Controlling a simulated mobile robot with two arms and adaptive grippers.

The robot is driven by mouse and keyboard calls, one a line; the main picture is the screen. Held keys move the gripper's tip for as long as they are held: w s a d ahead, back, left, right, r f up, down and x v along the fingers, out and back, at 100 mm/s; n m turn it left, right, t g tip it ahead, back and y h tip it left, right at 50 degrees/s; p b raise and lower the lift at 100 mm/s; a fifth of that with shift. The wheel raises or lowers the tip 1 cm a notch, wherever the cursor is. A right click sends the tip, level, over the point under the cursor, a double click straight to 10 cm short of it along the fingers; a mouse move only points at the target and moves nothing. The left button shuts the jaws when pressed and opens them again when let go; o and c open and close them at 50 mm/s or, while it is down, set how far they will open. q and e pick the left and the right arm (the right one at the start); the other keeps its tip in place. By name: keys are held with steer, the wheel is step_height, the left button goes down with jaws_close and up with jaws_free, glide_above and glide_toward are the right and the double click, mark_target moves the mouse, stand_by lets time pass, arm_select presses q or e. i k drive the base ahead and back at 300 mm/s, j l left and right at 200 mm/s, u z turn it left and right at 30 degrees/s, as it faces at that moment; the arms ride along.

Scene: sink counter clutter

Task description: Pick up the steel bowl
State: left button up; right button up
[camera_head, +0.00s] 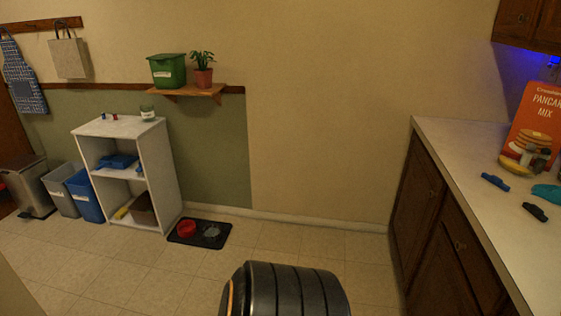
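A small grey, metallic-looking bowl (211,230), which appears to be the steel bowl, sits on a dark mat (184,239) on the floor. It is just right of a red bowl (187,229) on the same mat. It is far off and small, so its inside is hard to make out. Neither of my grippers shows in the head view.
A white shelf unit (158,168) stands left of the mat, with bins (87,198) further left. A counter (458,142) on the right holds a pancake mix box (533,112) and small objects. The tiled floor (165,272) before the mat is clear.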

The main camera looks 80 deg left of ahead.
mark_target(212, 233)
steer(key=u, duration=3.35)
steer(key=i+l+u, duration=0.25)
steer(key=i+l, duration=1.25)
steer(key=i, duration=0.05)
